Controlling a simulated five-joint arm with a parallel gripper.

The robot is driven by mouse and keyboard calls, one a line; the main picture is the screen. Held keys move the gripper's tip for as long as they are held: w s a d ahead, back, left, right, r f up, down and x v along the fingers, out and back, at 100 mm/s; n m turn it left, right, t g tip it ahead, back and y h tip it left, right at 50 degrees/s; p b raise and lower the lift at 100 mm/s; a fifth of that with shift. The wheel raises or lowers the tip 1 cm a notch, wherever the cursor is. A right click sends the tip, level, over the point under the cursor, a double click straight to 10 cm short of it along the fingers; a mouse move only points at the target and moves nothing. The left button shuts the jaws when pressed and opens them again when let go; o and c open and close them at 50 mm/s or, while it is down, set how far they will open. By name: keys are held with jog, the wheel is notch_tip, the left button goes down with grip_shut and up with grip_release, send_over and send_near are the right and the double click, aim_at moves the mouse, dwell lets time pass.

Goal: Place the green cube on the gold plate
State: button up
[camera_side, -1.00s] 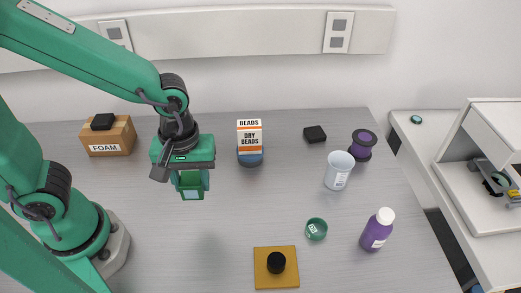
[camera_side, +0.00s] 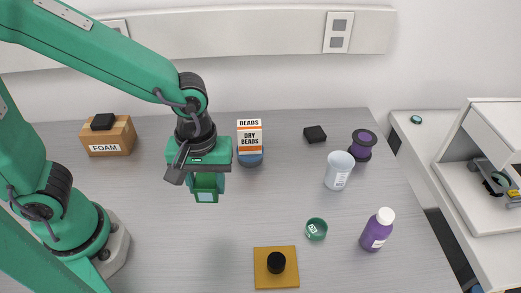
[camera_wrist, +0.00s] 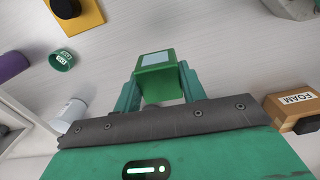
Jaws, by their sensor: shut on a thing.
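My gripper (camera_side: 206,184) is shut on the green cube (camera_side: 206,196), which has a pale label on one face. The gripper holds the cube in the air, left of the middle of the table. In the wrist view the cube (camera_wrist: 158,82) sits between the two green fingers. The gold plate (camera_side: 288,281) lies flat on the table at the lower middle, with a black cylinder (camera_side: 276,262) on it. The plate also shows at the top left of the wrist view (camera_wrist: 88,14). The cube and the plate are well apart.
A green round container (camera_side: 316,229) and a purple bottle (camera_side: 377,231) stand right of the plate. Further back are a clear cup (camera_side: 339,171), a purple spool (camera_side: 362,145), a black block (camera_side: 315,134), the beads box (camera_side: 249,137) and the foam box (camera_side: 109,138).

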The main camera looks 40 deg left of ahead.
jog(key=w+d+m, duration=0.2)
jog(key=d, duration=0.7)
jog(key=m, duration=0.2)
send_over(276, 260)
jog(key=shift+f, duration=3.6)
jog(key=shift+f, duration=0.2)
jog(key=o, duration=1.1)
jog(key=shift+c, duration=0.2)
jog(key=shift+r, duration=0.1)
notch_tip(276, 260, up, 12)
jog(key=shift+r, duration=0.1)
